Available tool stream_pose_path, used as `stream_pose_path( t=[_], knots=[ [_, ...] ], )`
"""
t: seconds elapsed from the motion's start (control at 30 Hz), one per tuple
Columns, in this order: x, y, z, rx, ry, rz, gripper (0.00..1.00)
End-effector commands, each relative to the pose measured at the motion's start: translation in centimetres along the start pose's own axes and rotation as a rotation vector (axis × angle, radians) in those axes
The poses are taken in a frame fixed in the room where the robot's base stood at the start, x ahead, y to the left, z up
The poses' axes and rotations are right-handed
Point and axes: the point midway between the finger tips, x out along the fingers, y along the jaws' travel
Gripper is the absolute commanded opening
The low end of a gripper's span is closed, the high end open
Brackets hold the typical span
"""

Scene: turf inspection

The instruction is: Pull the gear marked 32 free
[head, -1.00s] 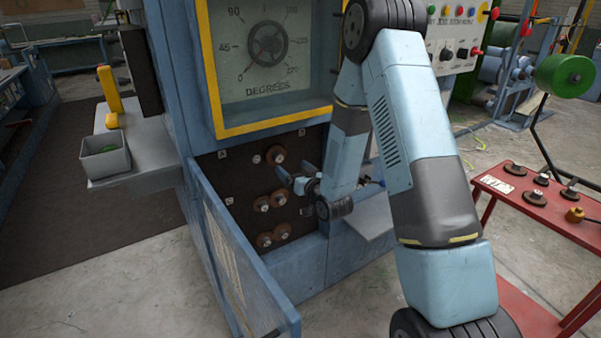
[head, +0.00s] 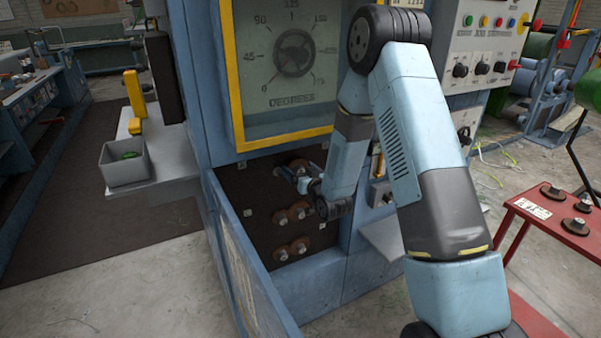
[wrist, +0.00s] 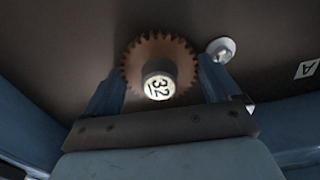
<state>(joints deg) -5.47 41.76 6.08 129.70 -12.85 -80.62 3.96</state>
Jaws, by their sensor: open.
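The gear marked 32 (wrist: 135,62) is a brown toothed disc with a dark hub and a white face, mounted on the dark panel. In the head view it is the upper gear (head: 299,164), partly hidden by my gripper. My gripper (wrist: 160,70) is open, with one finger on each side of the gear. I cannot tell whether the fingers touch the teeth. In the head view my gripper (head: 292,176) is at the top of the panel.
A bare silver peg (wrist: 221,49) stands close beside one finger, near a label A (wrist: 306,69). Several more gears (head: 292,214) sit lower on the panel. An open blue door (head: 243,262) flanks the bay. A grey bin (head: 124,172) and red table (head: 535,232) stand apart.

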Motion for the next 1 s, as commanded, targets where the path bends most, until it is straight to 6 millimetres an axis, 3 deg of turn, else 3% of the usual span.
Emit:
stream_pose_path(
  t=[0.1,0.57,0.6,0.9,1.0],
  knots=[
    [-0.02,0.09,0.0,0.0,0.0,0.001,0.88],
    [-0.04,0.14,-0.01,0.0,0.0,0.002,0.44],
    [-0.05,0.14,-0.01,0.0,0.0,0.002,0.76],
    [-0.05,0.14,0.0,0.0,0.0,0.002,0.47],
    [-0.06,0.14,-0.01,0.0,0.0,0.002,0.47]
  ],
)
